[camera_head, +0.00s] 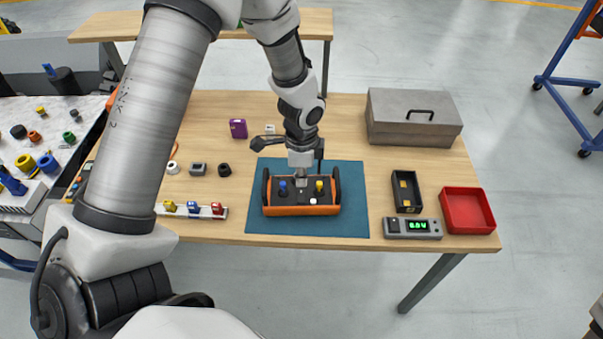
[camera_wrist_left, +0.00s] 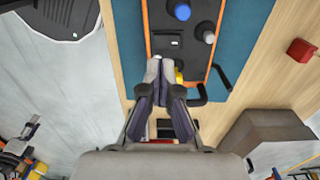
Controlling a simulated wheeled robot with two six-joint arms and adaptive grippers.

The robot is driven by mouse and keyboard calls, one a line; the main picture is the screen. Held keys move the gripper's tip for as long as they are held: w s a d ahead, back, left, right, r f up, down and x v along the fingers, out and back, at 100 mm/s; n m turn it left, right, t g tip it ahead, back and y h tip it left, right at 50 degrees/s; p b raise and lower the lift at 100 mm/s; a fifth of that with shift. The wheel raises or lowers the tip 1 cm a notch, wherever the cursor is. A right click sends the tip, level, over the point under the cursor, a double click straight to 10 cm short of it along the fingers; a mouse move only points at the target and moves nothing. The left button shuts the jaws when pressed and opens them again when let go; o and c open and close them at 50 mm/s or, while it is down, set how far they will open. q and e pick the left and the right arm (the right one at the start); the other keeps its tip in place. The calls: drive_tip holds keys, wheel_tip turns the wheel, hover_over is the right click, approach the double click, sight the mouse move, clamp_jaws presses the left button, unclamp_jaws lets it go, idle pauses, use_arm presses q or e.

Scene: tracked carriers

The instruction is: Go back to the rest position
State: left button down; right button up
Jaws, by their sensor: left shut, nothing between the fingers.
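My left gripper (camera_head: 302,180) comes down over the middle of the orange tracked carrier (camera_head: 300,210) with its fingers shut and empty. The carrier has black tracks and a dark deck, and stands on a teal mat (camera_head: 345,225). A blue piece (camera_head: 283,188) and a yellow piece (camera_head: 319,186) stand on its deck, with a small white piece (camera_head: 313,201) near the front edge. In the left wrist view the shut fingertips (camera_wrist_left: 154,70) lie over the deck and partly hide the yellow piece (camera_wrist_left: 179,76). I cannot tell whether they touch anything. My right gripper is not in view.
A grey lidded box (camera_head: 410,132) stands at the back right of the table. A black bin (camera_head: 406,192), red tray (camera_head: 467,210) and a scale with green digits (camera_head: 412,228) are at right. A white rack (camera_head: 190,211) of coloured pieces is at left, near my left arm.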

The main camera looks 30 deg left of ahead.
use_arm(q)
drive_tip(key=shift+r, duration=0.4)
drive_tip(key=shift+f, duration=0.15)
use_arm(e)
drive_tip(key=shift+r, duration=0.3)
use_arm(q)
drive_tip(key=shift+s+f, duration=0.1)
drive_tip(key=shift+f, duration=0.05)
drive_tip(key=s+f+g, duration=0.1)
drive_tip(key=s+f, duration=0.2)
drive_tip(key=s+f+g, duration=0.1)
drive_tip(key=s+f, duration=0.2)
drive_tip(key=s+d+f+g, duration=0.1)
drive_tip(key=s+f, duration=0.2)
drive_tip(key=shift+s+f+b, duration=0.1)
drive_tip(key=shift+s+b, duration=0.25)
drive_tip(key=shift+b, duration=0.05)
drive_tip(key=s+d+f+n, duration=0.2)
drive_tip(key=s+f+n, duration=0.2)
drive_tip(key=s, duration=0.4)
drive_tip(key=s+d+f+n, duration=0.2)
drive_tip(key=s+f+n, duration=0.2)
drive_tip(key=s, duration=0.3)
drive_tip(key=w+n+t, duration=0.1)
drive_tip(key=w+n, duration=0.1)
drive_tip(key=w+a+n+t, duration=0.1)
drive_tip(key=w+n+t, duration=0.1)
drive_tip(key=shift+b, duration=0.3)
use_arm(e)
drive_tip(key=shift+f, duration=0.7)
